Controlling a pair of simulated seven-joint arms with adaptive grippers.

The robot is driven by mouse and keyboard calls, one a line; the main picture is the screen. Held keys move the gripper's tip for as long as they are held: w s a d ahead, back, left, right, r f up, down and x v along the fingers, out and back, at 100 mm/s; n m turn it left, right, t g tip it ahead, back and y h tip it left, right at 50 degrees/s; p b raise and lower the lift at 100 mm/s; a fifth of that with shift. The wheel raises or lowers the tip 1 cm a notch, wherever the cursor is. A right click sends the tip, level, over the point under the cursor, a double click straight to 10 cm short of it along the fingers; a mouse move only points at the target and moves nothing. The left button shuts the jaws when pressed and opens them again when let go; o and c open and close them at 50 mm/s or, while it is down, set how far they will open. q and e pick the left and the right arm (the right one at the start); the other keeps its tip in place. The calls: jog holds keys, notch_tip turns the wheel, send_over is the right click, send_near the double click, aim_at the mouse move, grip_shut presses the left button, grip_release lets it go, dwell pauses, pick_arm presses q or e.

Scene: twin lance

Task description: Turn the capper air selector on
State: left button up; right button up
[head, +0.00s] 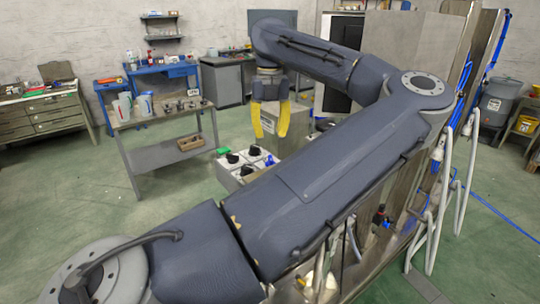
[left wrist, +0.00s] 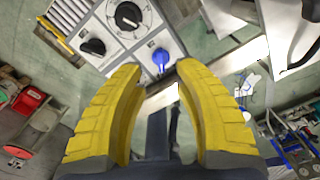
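A light control panel (head: 227,172) with dark knobs stands below my left gripper (head: 270,135), whose yellow fingers hang apart and empty above it in the head view. In the left wrist view the panel shows a large black dial (left wrist: 128,15), a black knob (left wrist: 93,46) and a blue knob (left wrist: 160,57). The blue knob appears just beyond the gap between the open fingertips of my left gripper (left wrist: 158,72), apart from them. Labels are too small to read, so I cannot tell which knob is the capper air selector. My right gripper is not in view.
My left arm crosses the head view and hides part of the panel's surroundings. A grey metal table (head: 160,118) with cups stands to the left. A tall metal panel (head: 415,40) and blue hoses (head: 465,100) stand on the right. Green floor (head: 75,190) is clear at left.

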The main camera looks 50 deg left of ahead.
aim_at(271, 160)
pick_arm(q)
jog(key=shift+f, duration=3.95)
jog(key=shift+c, duration=0.3)
grip_shut()
